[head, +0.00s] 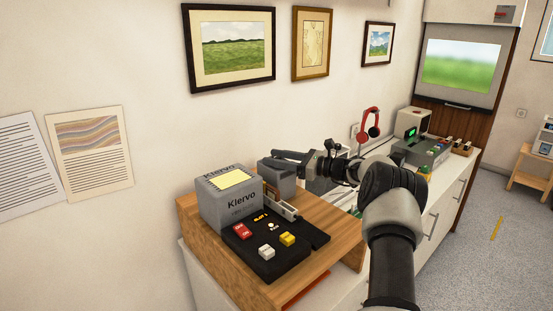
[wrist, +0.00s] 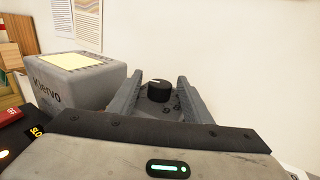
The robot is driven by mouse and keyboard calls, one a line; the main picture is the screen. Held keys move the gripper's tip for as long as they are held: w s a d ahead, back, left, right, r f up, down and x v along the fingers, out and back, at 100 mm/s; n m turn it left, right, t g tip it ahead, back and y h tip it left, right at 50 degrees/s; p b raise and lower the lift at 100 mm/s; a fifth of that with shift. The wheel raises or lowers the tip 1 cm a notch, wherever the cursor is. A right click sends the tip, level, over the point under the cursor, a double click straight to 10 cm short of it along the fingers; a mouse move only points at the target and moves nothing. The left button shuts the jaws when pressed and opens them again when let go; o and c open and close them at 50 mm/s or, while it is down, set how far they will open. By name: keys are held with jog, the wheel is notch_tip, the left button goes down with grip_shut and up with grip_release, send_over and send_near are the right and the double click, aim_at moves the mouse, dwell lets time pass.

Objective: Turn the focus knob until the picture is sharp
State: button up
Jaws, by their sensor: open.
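The focus knob (wrist: 159,93) is a black round knob with a pale mark on top. In the wrist view it shows between the two fingers of my gripper (wrist: 160,78), with a gap on each side. My gripper is open. In the head view my gripper (head: 276,157) reaches left over a small grey housing (head: 272,182), and the knob cannot be made out there. The projector (head: 230,206), a grey "Klervo" box with a pale yellow top panel, stands beside it. The screen (head: 459,67) at the far right shows a blurred green and pale blue picture.
A black control panel (head: 262,262) with red, white and yellow buttons lies in front of the projector on a wooden stand (head: 318,262). Red headphones (head: 371,122) and a grey device (head: 421,150) stand farther along the counter. The wall is close behind.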

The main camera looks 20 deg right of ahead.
jog(key=shift+c, duration=0.3)
jog(key=c, duration=1)
jog(key=shift+m+t+h, duration=0.3)
jog(key=shift+t, duration=0.1)
